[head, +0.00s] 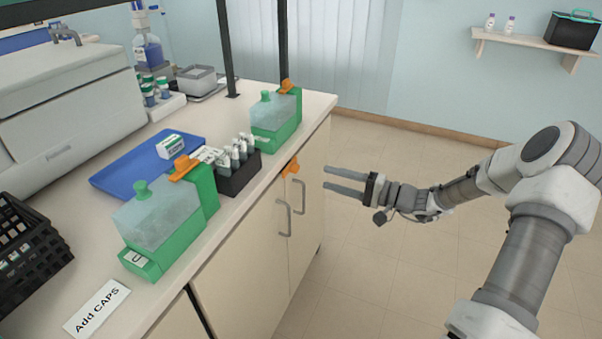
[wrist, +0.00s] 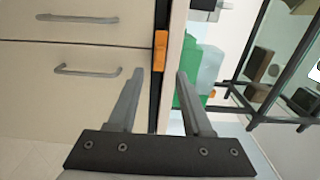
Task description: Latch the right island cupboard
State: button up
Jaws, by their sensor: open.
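The island cupboard (head: 255,235) has two pale doors with grey bar handles, and both doors look closed. An orange latch (head: 290,167) sits at the top of the doors, just under the countertop edge. In the wrist view the latch (wrist: 160,52) lies along the counter edge near the door seam, reaching to both sides of it. My gripper (head: 326,178) is open and empty, held to the right of the latch and apart from it.
On the countertop (head: 185,255) stand two green-based tanks (head: 160,225) (head: 275,115), a dark rack of bottles (head: 238,170) and a blue tray (head: 125,175). Black posts (head: 283,40) rise from the counter. The floor (head: 370,250) right of the cupboard is clear.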

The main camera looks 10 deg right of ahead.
aim_at(299, 169)
jog(key=b+x, duration=0.1)
jog(key=x, duration=0.8)
jog(key=shift+a, duration=0.1)
grip_shut()
